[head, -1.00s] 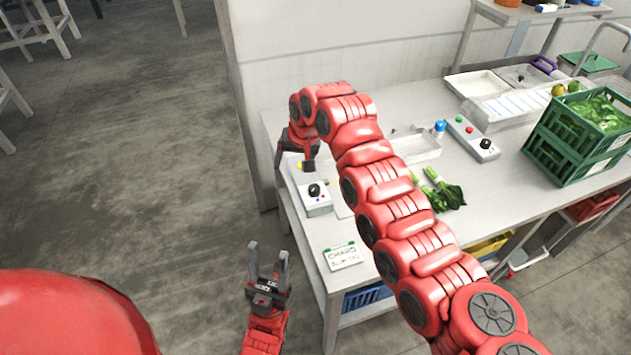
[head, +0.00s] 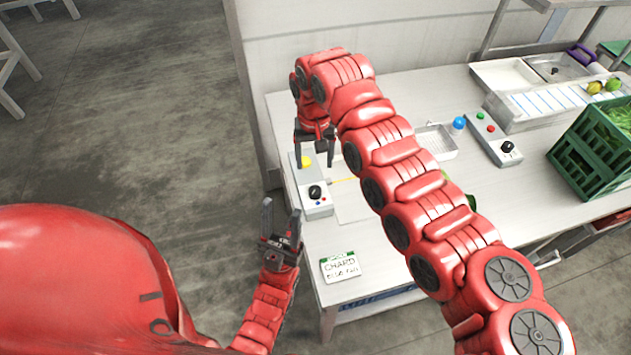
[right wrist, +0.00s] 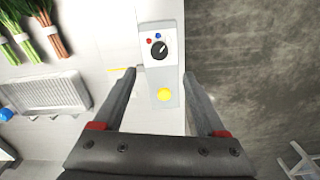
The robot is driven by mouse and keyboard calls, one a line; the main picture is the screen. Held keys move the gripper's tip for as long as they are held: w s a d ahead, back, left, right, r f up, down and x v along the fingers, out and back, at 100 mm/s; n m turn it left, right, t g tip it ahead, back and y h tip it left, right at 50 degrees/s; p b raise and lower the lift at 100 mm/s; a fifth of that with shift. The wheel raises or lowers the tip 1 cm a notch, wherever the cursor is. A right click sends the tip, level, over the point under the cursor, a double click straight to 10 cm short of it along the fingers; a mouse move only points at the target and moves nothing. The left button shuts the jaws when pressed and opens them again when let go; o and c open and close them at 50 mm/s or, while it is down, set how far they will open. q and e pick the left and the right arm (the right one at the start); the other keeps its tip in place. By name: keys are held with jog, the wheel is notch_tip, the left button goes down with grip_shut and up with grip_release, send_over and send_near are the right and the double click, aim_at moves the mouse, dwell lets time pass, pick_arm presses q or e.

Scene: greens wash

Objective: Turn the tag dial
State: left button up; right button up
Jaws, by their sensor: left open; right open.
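The tag dial, a black knob (head: 315,192), sits on a small grey-white control box (head: 320,210) at the left end of the table. The box has small red and blue buttons and a yellow dome button (head: 306,161). My right gripper (head: 315,160) is open above the box. In the right wrist view, the knob (right wrist: 159,48) lies just beyond my open fingertips (right wrist: 160,74), and the yellow button (right wrist: 164,94) shows between the fingers. Nothing is held. My left gripper (head: 281,207) is open and empty off the table's left edge.
A CHARD card (head: 340,267) lies near the table's front left corner. Another control box (head: 490,137) with a black knob stands farther right, near a wire tray (head: 436,142). A green crate (head: 597,150) is at the right. My right arm spans the table and hides its middle.

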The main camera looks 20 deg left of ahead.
aim_at(315, 189)
notch_tip(315, 189, down, 11)
jog(key=p, duration=0.2)
jog(key=shift+w+r+p, duration=0.1)
jog(key=shift+r+p, duration=0.05)
jog(key=shift+p, duration=0.15)
jog(key=shift+w+f, duration=0.1)
jog(key=shift+f, duration=0.6)
jog(key=shift+c, duration=0.2)
grip_shut()
